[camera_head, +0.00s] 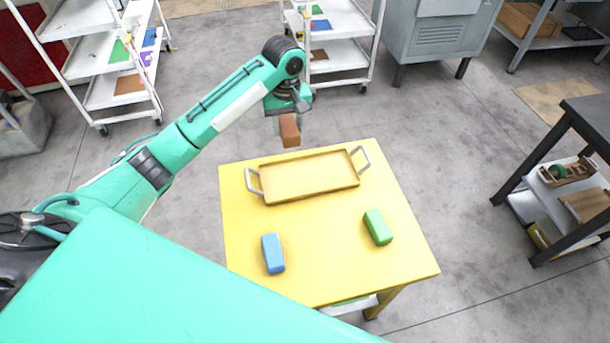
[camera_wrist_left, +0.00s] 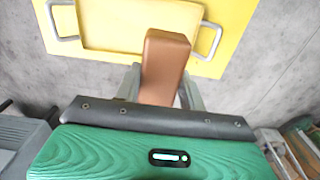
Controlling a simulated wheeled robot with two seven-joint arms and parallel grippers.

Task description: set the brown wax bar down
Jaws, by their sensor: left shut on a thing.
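The brown wax bar (camera_head: 289,130) is held in my left gripper (camera_head: 287,116), above and just beyond the far edge of the yellow table. In the left wrist view the brown bar (camera_wrist_left: 164,62) sits between the two fingers (camera_wrist_left: 160,85), with the yellow tray (camera_wrist_left: 115,25) past it. The yellow tray (camera_head: 308,176) with two grey handles lies on the far half of the table (camera_head: 320,245) and is empty. A blue bar (camera_head: 272,253) and a green bar (camera_head: 377,227) lie on the near half of the table. My right gripper is not in view.
White shelf carts (camera_head: 335,55) stand behind the table, and a grey cabinet (camera_head: 436,35) is at the back right. The table middle between the bars is clear.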

